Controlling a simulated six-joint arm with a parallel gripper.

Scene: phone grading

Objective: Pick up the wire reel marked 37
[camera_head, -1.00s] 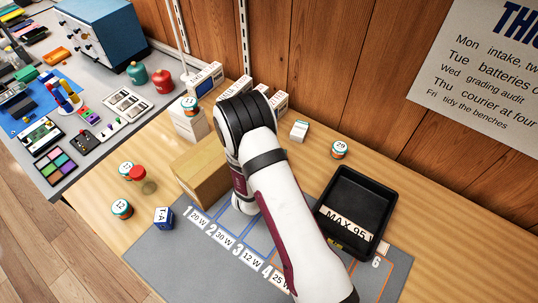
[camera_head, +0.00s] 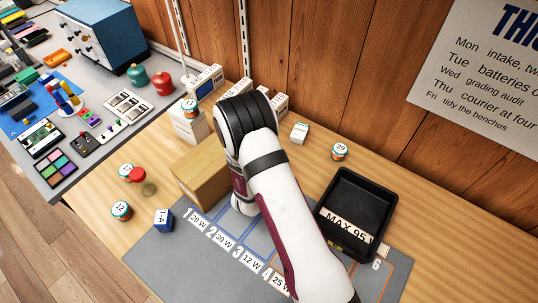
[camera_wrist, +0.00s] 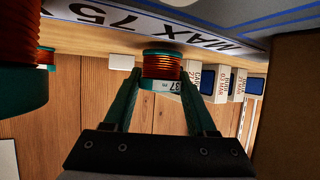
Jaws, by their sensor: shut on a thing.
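The wire reel marked 37 (camera_wrist: 162,66) shows in the wrist view, with copper-coloured wire, teal flanges and a white label. It sits between the two fingertips of my gripper (camera_wrist: 160,78), which is shut on it. The wooden surface shows close beyond it; I cannot tell whether the reel touches it. In the head view my arm hides both the gripper and this reel.
Another reel (camera_wrist: 24,70) is close at the left in the wrist view. In the head view, reel 29 (camera_head: 339,151), a black tray (camera_head: 376,187), a cardboard box (camera_head: 200,175), a blue cube (camera_head: 164,219) and reel 12 (camera_head: 122,210) surround my arm.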

